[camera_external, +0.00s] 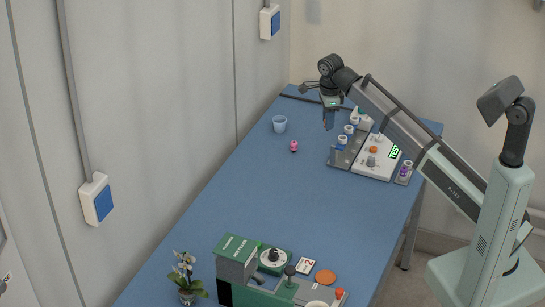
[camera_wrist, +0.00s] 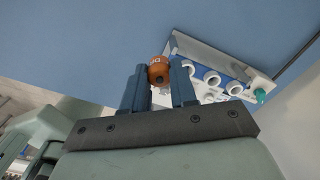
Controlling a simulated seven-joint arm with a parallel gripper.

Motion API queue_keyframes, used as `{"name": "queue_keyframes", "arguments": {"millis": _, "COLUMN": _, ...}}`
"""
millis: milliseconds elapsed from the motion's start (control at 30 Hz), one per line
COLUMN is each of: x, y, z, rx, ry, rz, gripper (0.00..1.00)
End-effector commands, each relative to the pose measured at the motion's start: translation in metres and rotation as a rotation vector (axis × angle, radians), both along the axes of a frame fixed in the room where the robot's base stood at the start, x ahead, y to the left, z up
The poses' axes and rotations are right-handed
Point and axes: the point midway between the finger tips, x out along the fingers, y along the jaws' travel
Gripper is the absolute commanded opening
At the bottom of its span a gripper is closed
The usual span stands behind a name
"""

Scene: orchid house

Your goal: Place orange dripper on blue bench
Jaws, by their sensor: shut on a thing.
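The orange dripper (camera_wrist: 158,70) is a small round orange-brown piece with dark lettering, held between the fingertips of my gripper (camera_wrist: 158,82) in the wrist view. My gripper (camera_external: 329,118) is shut on it, pointing down above the far part of the bench in the external view. There the dripper itself is too small or hidden to make out. The blue bench (camera_external: 220,210) runs from the front to the far wall, and its plain blue top (camera_wrist: 80,40) shows beyond the fingers in the wrist view.
A holder with blue-and-white capped vials (camera_external: 341,143) and a white device with a green display (camera_external: 378,163) stand close by my gripper. A blue cup (camera_external: 279,124) and pink figure (camera_external: 294,146) are left. A green machine (camera_external: 238,263) and orchid (camera_external: 185,275) stand in front. Mid-bench is clear.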

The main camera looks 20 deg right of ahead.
Motion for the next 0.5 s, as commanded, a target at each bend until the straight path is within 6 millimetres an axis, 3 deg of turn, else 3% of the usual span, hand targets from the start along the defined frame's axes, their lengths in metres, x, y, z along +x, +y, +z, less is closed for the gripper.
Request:
{"name": "queue_keyframes", "arguments": {"millis": 33, "x": -0.004, "y": 0.020, "z": -0.006, "rx": -0.001, "ry": 0.001, "rz": 0.028, "gripper": 0.00}}
{"name": "queue_keyframes", "arguments": {"millis": 233, "x": -0.011, "y": 0.099, "z": -0.027, "rx": -0.001, "ry": 0.001, "rz": 0.124, "gripper": 0.00}}
{"name": "queue_keyframes", "arguments": {"millis": 500, "x": -0.002, "y": 0.216, "z": -0.058, "rx": -0.002, "ry": 0.000, "rz": 0.237, "gripper": 0.00}}
